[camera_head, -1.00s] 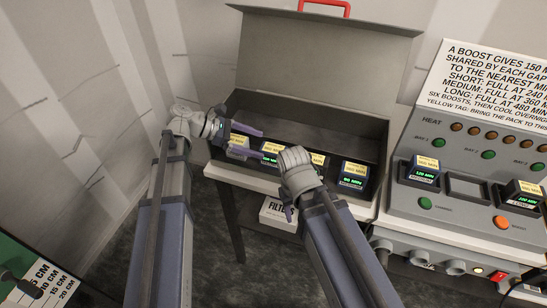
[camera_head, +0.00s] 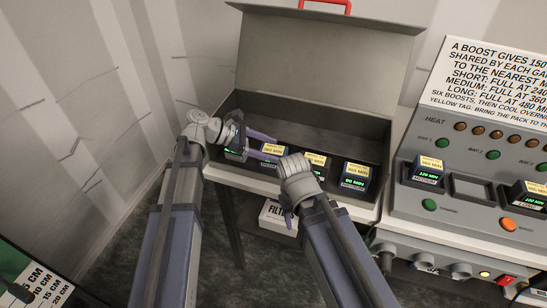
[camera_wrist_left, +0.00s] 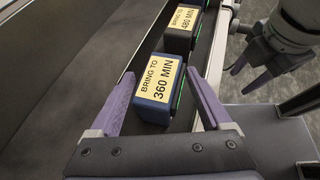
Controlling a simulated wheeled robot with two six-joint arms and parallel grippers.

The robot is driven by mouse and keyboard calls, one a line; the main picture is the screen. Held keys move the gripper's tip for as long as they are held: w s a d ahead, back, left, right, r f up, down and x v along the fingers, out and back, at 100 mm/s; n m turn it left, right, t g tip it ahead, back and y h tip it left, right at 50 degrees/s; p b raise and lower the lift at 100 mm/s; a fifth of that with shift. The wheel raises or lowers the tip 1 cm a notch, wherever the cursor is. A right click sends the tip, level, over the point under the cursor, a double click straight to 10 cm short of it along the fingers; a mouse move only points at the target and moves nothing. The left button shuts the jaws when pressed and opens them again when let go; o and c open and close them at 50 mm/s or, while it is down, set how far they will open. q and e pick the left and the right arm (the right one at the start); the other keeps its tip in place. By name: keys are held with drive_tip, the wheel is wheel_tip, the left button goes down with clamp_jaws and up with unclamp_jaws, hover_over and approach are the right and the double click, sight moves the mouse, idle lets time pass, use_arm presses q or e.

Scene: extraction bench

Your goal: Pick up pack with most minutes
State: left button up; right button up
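Packs stand in a row in the open grey case (camera_head: 310,118). In the left wrist view, a blue pack (camera_wrist_left: 157,95) labelled "BRING TO 360 MIN" lies between the spread purple fingers of my left gripper (camera_wrist_left: 160,76), with gaps beside it. A dark pack (camera_wrist_left: 182,28) labelled 480 MIN stands beyond it. In the head view, my left gripper (camera_head: 259,146) is over the left part of the row, partly hiding the leftmost pack. The rightmost pack (camera_head: 355,173) reads 90 MIN. My right gripper (camera_wrist_left: 246,76) is open and empty beside the case; its wrist hides part of the row.
The grey control station (camera_head: 465,215) at right holds a medium pack (camera_head: 426,170) and a long pack (camera_head: 527,196), with an empty slot (camera_head: 470,187) between them. The case's raised lid (camera_head: 320,55) stands behind the row. A filters box (camera_head: 276,216) is under the bench.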

use_arm(q)
clamp_jaws()
idle(0.4)
idle(0.4)
wheel_tip(320, 180, up, 10)
drive_tip(key=p, duration=1)
